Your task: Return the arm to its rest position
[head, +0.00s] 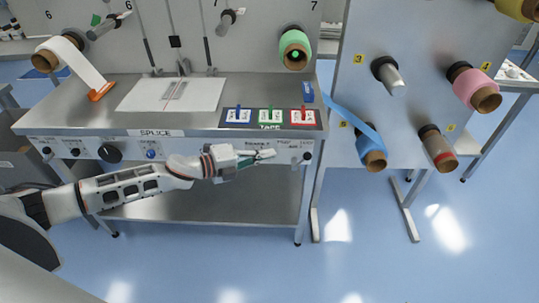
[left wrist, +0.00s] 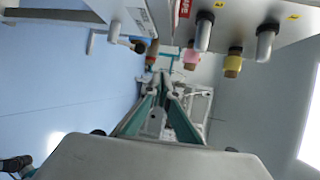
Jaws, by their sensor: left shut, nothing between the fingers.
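My left arm reaches in from the left in the head view, across the front of the splice table (head: 100,119). My left gripper (head: 270,154) is shut and empty, in front of the table's front panel near its right end. It points to the right. In the left wrist view the two green-sided fingers (left wrist: 161,80) come together at their tips with nothing between them. My right arm and gripper do not show in either view.
The front panel has a black knob (head: 110,152) and a blue button (head: 152,154). Tape pads (head: 270,117) lie on the tabletop. A grey panel (head: 420,50) with blue (head: 373,160) and pink (head: 472,88) rolls stands at right. Open blue floor (head: 360,260) lies in front.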

